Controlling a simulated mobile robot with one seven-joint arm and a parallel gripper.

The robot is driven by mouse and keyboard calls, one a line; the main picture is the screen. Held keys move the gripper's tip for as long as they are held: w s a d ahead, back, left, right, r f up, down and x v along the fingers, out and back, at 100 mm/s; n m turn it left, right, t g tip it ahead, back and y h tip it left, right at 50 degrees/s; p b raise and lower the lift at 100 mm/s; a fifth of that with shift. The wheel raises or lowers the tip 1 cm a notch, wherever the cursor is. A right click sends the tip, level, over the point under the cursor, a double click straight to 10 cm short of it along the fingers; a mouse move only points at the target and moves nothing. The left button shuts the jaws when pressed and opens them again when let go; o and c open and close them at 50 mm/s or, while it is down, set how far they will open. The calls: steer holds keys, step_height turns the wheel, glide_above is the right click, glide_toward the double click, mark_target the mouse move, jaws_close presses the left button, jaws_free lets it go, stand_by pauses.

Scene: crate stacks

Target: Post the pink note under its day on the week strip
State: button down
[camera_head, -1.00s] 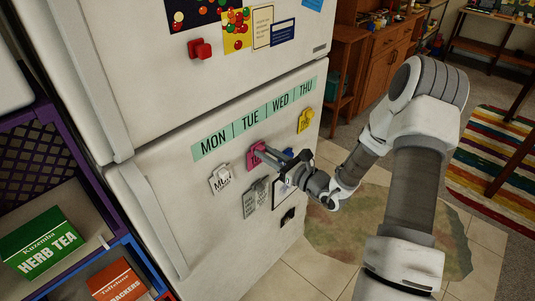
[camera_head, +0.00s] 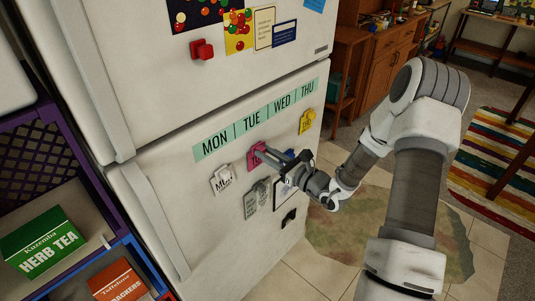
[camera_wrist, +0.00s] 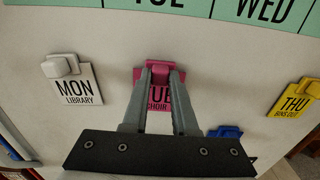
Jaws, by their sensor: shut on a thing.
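The pink note (camera_head: 254,160) is flat against the fridge door, below the TUE cell of the green week strip (camera_head: 237,129). In the wrist view the pink note (camera_wrist: 139,75) has a pink clip at its top and reads "TUE" with a partly covered line like "CHOIR". The strip (camera_wrist: 215,9) runs along the top edge there, its TUE label just above the note. My gripper (camera_head: 265,154) is shut on the pink note at its clip. In the wrist view the fingertips (camera_wrist: 160,68) meet there and hide part of the note.
A white MON note (camera_head: 222,180) hangs left under MON, a yellow THU note (camera_head: 306,122) right under THU. A grey note (camera_head: 251,200) and a blue magnet (camera_wrist: 226,132) are lower. A red magnet (camera_head: 202,50) is on the upper door. A shelf unit (camera_head: 92,200) stands left.

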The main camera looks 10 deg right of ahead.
steer(key=shift+r, duration=0.1)
steer(key=c, duration=0.6)
jaws_free()
steer(key=shift+w, duration=0.1)
steer(key=shift+v, duration=3.55)
